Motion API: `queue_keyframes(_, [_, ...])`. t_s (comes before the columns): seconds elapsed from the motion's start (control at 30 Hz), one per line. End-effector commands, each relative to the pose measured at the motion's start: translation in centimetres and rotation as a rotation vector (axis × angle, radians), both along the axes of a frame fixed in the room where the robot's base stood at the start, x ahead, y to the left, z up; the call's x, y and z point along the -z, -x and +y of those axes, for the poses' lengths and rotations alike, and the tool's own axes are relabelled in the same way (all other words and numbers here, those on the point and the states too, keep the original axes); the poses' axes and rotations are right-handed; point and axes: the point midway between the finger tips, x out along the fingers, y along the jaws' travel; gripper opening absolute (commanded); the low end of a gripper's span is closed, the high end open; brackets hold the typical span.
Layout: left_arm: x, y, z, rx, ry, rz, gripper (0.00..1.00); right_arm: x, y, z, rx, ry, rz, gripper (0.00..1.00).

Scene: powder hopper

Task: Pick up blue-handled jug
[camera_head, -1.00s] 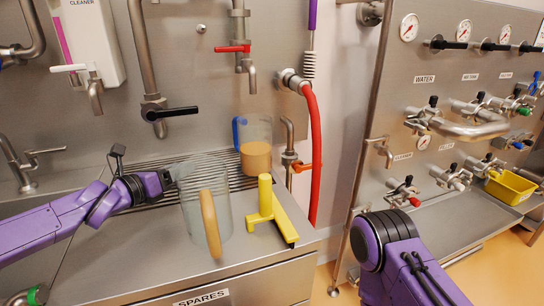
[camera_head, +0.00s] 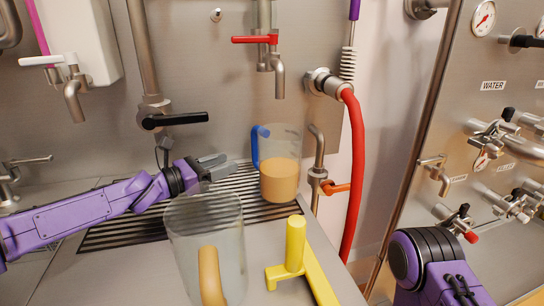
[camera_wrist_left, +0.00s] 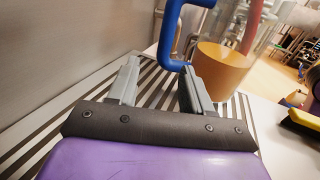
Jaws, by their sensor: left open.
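The blue-handled jug (camera_head: 280,175) stands upright on the slotted drain grate, clear-walled with orange-tan contents in its lower part. Its blue handle (camera_head: 256,146) faces left, toward my left gripper (camera_head: 214,163). That gripper is open and empty, a short way left of the handle. In the left wrist view, the two grey fingers (camera_wrist_left: 158,88) point forward and the blue handle (camera_wrist_left: 166,40) shows beyond and between their tips. The jug's tan contents (camera_wrist_left: 221,68) show beyond the right finger. My right arm shows at lower right, but its gripper is out of view.
A clear jug with a tan handle (camera_head: 210,275) stands in front of the left gripper. A yellow tool (camera_head: 296,246) lies right of it. A red hose (camera_head: 356,170) and a pipe with an orange lever (camera_head: 336,187) are right of the blue-handled jug.

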Motion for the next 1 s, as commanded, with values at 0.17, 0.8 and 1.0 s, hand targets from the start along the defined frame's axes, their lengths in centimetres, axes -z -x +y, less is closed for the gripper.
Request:
queue_keyframes(0.17, [0.2,-1.7,-2.5,-0.002,-0.001,0.001,0.50,0.8,0.1,0.0,0.001,0.000,0.002,1.00])
queue_keyframes(0.8, [-0.5,-5.2,-8.6,-0.002,0.001,0.001,0.50,0.6,0.1,0.0,0.000,0.000,0.001,1.00])
queue_keyframes(1.0, [-0.5,-5.2,-8.7,-0.001,0.001,0.001,0.08,0.6,0.1,0.0,0.000,0.000,0.001,1.00])
